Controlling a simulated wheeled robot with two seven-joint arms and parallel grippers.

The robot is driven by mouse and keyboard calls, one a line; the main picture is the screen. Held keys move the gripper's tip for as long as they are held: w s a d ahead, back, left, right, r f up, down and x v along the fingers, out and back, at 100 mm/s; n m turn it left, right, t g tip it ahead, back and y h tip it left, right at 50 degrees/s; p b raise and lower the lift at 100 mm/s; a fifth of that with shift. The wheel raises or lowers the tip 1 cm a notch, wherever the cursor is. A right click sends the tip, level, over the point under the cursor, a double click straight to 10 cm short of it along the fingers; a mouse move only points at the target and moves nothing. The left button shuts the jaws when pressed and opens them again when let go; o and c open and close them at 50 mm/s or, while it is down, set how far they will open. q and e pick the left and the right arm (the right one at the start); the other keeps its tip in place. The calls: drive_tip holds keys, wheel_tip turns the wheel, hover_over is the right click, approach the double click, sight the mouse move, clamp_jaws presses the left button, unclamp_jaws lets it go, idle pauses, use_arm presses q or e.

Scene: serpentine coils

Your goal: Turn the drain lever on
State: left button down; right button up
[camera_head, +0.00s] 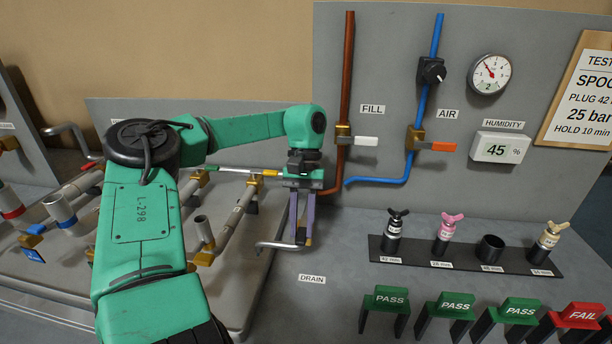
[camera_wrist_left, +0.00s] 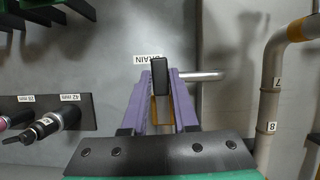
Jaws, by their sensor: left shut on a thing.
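My left gripper (camera_head: 302,240) points down at the end of the green arm, just above the DRAIN label (camera_head: 312,279). In the left wrist view, the purple fingers of my left gripper (camera_wrist_left: 160,80) are shut on the drain lever's black handle (camera_wrist_left: 160,75), one on each side. A brass-coloured part (camera_wrist_left: 160,115) shows below the handle, between the fingers. A grey drain pipe (camera_head: 272,246) runs beside the fingertips and also shows in the left wrist view (camera_wrist_left: 203,76). Most of the lever is hidden by the fingers in the head view. My right gripper is not in view.
The FILL lever (camera_head: 366,141) and orange AIR lever (camera_head: 443,147) are on the back panel. A rack with several plugs (camera_head: 463,257) and PASS/FAIL stands (camera_head: 455,304) stand to the right. A tray of pipe coils (camera_head: 240,300) lies left, partly behind my arm.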

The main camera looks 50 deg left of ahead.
use_arm(q)
drive_tip(key=shift+w+a+r+m, duration=0.1)
drive_tip(key=shift+r+m, duration=0.1)
drive_tip(key=shift+m, duration=0.1)
drive_tip(key=c, duration=0.7)
unclamp_jaws()
drive_tip(key=shift+f, duration=0.15)
drive_tip(key=shift+a, duration=0.1)
